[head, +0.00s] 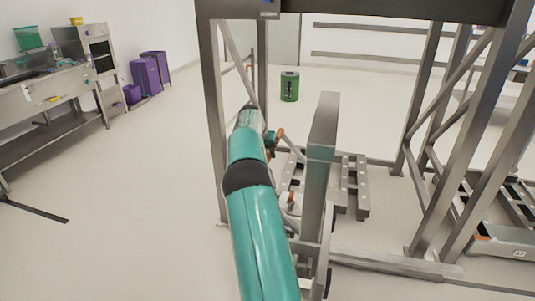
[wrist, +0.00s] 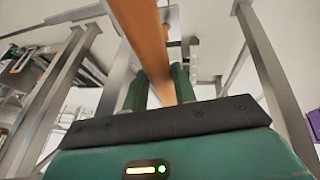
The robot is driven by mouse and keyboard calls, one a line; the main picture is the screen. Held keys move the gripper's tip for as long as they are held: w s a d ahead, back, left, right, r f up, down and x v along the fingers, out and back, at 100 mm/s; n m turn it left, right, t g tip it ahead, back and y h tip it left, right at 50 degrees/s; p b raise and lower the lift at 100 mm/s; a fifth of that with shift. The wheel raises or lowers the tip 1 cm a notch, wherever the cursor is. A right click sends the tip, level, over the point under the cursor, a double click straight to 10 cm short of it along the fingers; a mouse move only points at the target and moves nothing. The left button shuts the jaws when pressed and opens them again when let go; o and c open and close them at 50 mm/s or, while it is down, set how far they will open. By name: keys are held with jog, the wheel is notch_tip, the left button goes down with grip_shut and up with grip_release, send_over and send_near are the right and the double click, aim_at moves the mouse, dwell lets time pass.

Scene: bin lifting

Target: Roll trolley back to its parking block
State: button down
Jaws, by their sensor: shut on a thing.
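My teal arm reaches forward in the head view, and its end is beside a grey metal upright. In the wrist view my gripper (wrist: 160,86) has its two green fingers closed on either side of an orange-brown bar, the handle (wrist: 145,32). A small orange piece, seemingly part of this handle, shows beside the arm's end in the head view (head: 280,134). The trolley seems to be the grey frame with a broad upright (head: 322,130) and dark wheels low down, just right of my arm. My arm hides part of it. I cannot tell which thing is the parking block.
A tall steel frame (head: 212,120) stands around the trolley, with legs and braces on both sides. A low slatted metal platform (head: 362,190) lies behind the upright. A green bin (head: 289,86), purple bins (head: 146,77) and a steel bench (head: 45,88) stand farther back. Floor at left is mostly clear.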

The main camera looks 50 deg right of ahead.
jog(key=shift+w+a, duration=0.35)
jog(key=shift+w, duration=0.1)
jog(key=c, duration=1.1)
grip_release()
jog(key=shift+s+d, duration=0.15)
jog(key=shift+v, duration=6.95)
jog(key=shift+s, duration=0.15)
